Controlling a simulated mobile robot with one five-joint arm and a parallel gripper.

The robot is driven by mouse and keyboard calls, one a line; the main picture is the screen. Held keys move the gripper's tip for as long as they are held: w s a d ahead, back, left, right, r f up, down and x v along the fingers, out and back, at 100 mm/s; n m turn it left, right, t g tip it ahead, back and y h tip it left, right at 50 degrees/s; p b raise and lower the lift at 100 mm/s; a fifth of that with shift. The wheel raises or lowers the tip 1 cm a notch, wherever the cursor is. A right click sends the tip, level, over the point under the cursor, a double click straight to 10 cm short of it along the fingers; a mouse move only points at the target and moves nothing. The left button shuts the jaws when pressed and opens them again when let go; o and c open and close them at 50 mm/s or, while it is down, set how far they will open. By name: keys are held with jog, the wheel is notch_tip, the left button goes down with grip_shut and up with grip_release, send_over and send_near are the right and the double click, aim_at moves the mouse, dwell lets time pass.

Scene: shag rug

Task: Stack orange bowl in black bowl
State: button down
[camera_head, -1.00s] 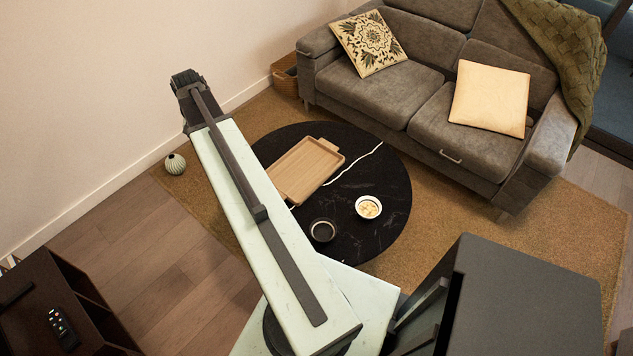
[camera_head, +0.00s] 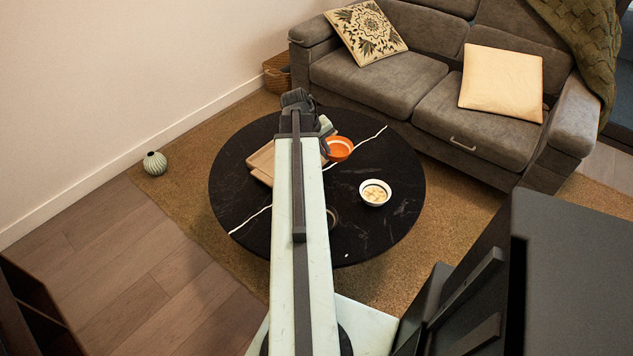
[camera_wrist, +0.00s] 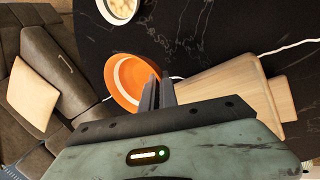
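The orange bowl (camera_head: 340,147) shows just right of my gripper (camera_head: 318,127) in the head view, over the far part of the black round table. In the wrist view the orange bowl (camera_wrist: 126,79) is tilted and my gripper's fingers (camera_wrist: 158,92) are close together at its rim, shut on it. The black bowl (camera_head: 333,217) is on the near part of the table, mostly hidden behind my arm. I cannot make it out in the wrist view.
A white bowl (camera_head: 375,193) with pale contents stands on the round table (camera_head: 400,160) to the right. A wooden tray (camera_head: 262,161) lies at the left, partly behind my arm. A grey sofa (camera_head: 440,90) stands behind the table. The table's right side is mostly clear.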

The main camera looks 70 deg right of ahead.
jog(key=shift+s+d+f, duration=0.15)
jog(key=shift+s, duration=0.1)
notch_tip(320, 180, down, 11)
jog(key=b, duration=1)
jog(key=shift+b, duration=0.35)
jog(key=c, duration=1.6)
grip_release()
jog(key=shift+c, duration=0.2)
jog(key=shift+r+p, duration=0.55)
jog(key=shift+r, duration=0.05)
jog(key=p+v, duration=1.1)
jog(key=v, duration=0.1)
